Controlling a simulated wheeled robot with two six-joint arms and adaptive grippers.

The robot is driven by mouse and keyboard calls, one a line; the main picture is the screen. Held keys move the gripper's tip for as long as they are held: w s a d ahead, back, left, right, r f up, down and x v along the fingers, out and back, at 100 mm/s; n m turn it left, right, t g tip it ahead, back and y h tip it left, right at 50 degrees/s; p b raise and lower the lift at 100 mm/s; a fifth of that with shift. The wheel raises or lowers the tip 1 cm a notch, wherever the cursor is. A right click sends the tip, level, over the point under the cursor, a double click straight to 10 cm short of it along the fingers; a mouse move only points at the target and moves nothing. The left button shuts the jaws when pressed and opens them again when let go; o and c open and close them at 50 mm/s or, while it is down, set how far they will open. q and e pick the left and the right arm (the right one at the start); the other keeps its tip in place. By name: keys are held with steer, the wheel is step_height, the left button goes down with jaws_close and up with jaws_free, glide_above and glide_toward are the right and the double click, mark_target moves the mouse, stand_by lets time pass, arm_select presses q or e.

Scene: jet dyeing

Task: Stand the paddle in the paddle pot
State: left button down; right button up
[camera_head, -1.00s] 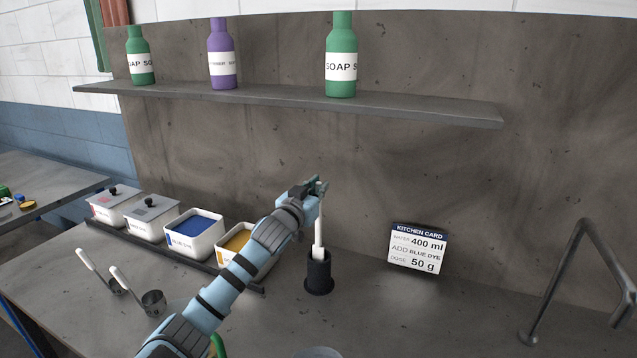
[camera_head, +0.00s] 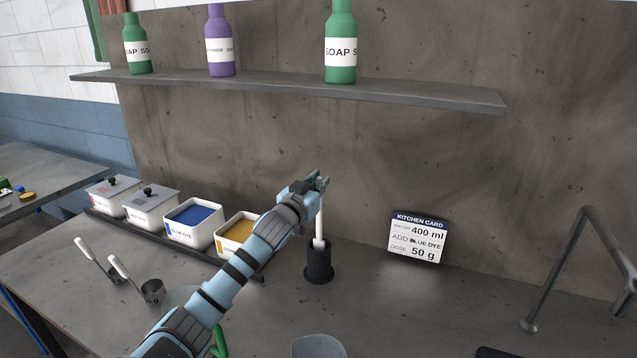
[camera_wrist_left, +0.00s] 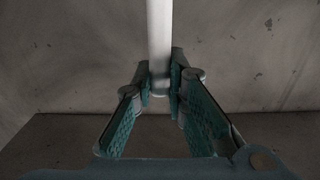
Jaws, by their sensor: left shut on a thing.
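The paddle (camera_head: 319,222) is a thin white rod with a wider lower end, close to upright. My left gripper (camera_head: 319,183) is shut on its upper part; the wrist view shows the white shaft (camera_wrist_left: 159,40) between the fingertips (camera_wrist_left: 160,85). The paddle pot (camera_head: 319,264) is a dark, narrow cylinder on a wider foot, standing on the worktop directly below the gripper. The paddle's lower end meets the pot's mouth; I cannot tell how far inside it reaches. My right gripper is not clearly in view.
Blue (camera_head: 193,222) and yellow (camera_head: 237,231) dye tubs and two lidded tubs stand left. Scoops (camera_head: 151,291) lie nearer. A grey vessel (camera_head: 318,347) stands at the front. A kitchen card (camera_head: 417,238) and metal tap (camera_head: 580,260) are right. A bottle shelf (camera_head: 290,92) hangs above.

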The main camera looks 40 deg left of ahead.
arm_select(q)
steer(key=shift+f, duration=0.1)
step_height(320, 180, down, 3)
steer(key=shift+r+b, duration=0.1)
steer(key=shift+b, duration=0.85)
steer(key=c, duration=1.5)
jaws_free()
steer(key=shift+c, duration=0.2)
